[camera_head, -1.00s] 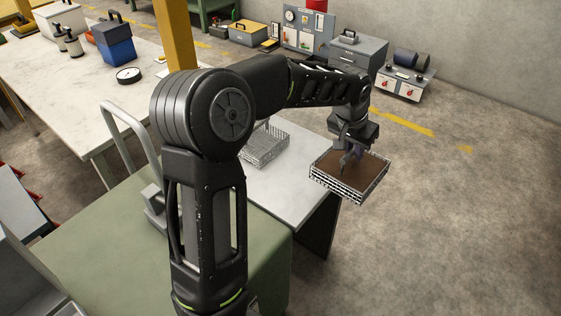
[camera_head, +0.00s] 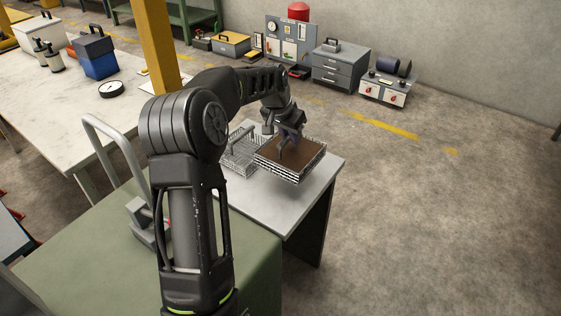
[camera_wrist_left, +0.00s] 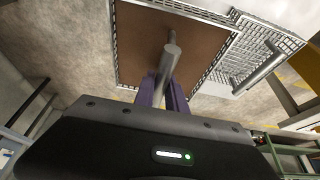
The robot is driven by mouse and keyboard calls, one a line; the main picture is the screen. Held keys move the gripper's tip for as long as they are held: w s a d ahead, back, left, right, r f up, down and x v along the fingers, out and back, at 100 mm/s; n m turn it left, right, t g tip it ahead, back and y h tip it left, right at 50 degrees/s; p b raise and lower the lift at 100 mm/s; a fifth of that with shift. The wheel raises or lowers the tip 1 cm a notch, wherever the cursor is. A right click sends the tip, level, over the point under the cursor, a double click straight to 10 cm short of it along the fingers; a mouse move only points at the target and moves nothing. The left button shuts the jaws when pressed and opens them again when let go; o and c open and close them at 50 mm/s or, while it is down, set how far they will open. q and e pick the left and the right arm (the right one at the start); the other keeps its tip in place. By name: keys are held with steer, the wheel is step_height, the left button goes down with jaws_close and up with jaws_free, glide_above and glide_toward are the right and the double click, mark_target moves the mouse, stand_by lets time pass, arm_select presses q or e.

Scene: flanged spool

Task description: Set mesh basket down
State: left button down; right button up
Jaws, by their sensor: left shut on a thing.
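A mesh basket (camera_head: 288,165) with a brown inside hangs from my left gripper (camera_head: 287,141). The gripper is shut on the basket's bar handle, which also shows between the purple fingers (camera_wrist_left: 163,91) in the left wrist view. The basket is over the right part of a light-topped table (camera_head: 318,173). I cannot tell whether its underside touches the top. A second, empty mesh basket (camera_head: 240,160) with a handle stands on the table just left of the held one. It also shows in the left wrist view (camera_wrist_left: 250,50). My right gripper is not in view.
A green surface (camera_head: 255,268) lies in front of the table. Open floor lies right of the table. Grey cabinets (camera_head: 338,68) stand at the back.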

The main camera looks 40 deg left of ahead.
mark_target(290, 148)
arm_select(q)
steer(key=shift+f, duration=2)
steer(key=shift+f, duration=0.15)
steer(key=shift+f+p, duration=0.4)
steer(key=shift+f, duration=1.35)
steer(key=shift+f, duration=0.2)
steer(key=c, duration=1.4)
jaws_free()
steer(key=shift+o, duration=0.2)
steer(key=shift+r, duration=0.15)
steer(key=shift+s+r, duration=0.2)
steer(key=shift+r, duration=0.3)
steer(key=b+v, duration=0.1)
steer(key=v, duration=1)
steer(key=shift+d, duration=0.1)
